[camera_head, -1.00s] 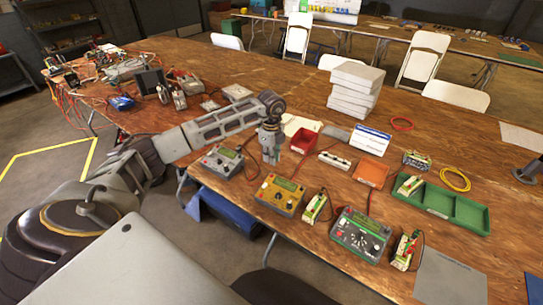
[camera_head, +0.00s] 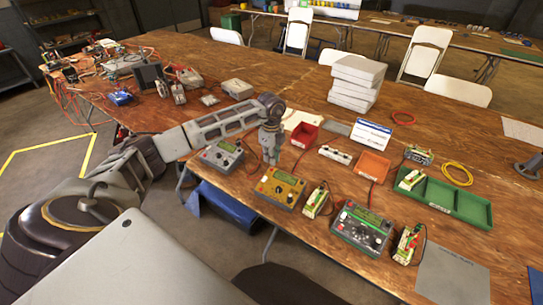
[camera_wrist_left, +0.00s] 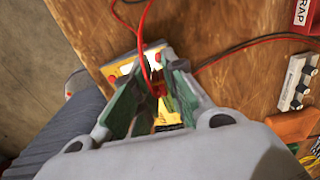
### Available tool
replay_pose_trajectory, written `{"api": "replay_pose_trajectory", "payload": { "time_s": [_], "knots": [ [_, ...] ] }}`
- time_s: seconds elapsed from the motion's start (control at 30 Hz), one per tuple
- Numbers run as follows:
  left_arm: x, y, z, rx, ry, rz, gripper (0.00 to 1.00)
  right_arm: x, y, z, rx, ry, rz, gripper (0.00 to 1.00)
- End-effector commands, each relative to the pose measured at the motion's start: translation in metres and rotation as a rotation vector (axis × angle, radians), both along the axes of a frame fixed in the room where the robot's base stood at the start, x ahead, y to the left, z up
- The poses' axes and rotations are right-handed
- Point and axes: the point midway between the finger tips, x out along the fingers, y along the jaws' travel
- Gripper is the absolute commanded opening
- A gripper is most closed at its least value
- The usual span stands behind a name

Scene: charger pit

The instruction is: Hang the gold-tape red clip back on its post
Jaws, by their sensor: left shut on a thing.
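My left gripper (camera_head: 271,160) is above the table's near edge, between the grey charger (camera_head: 221,155) and the yellow charger (camera_head: 280,187). In the left wrist view its fingers (camera_wrist_left: 155,92) are closed around a small red clip (camera_wrist_left: 157,88) with a red lead. Yellow-gold tape (camera_wrist_left: 168,118) shows between the fingers. The yellow charger (camera_wrist_left: 113,69) is partly visible beyond the fingertips, and they cover much of it. The clip's jaws and the post are too small or hidden to tell whether they touch. My right gripper is not in view.
A dark green charger (camera_head: 362,229) stands to the right with yellow-green battery packs beside it. A white strip with dark knobs (camera_head: 335,154) is near. Red leads loop close to the gripper.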

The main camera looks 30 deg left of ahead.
Motion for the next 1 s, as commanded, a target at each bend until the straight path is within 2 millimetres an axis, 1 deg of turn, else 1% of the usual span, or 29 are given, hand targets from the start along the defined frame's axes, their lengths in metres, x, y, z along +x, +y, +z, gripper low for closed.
{"api": "replay_pose_trajectory", "payload": {
  "time_s": [0.17, 0.6, 0.83, 1.0],
  "knots": [
    [0.000, 0.000, -0.008, 0.000, 0.000, 0.000, 0.00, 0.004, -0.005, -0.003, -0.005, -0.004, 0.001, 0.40],
    [0.000, 0.000, -0.021, 0.001, 0.001, -0.001, 0.00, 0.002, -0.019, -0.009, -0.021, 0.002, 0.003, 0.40],
    [0.000, 0.000, -0.024, 0.001, 0.000, 0.000, 0.00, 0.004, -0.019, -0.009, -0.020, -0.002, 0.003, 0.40],
    [0.000, 0.000, -0.023, 0.000, 0.000, 0.000, 0.00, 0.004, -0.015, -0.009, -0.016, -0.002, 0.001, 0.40]
  ]
}}
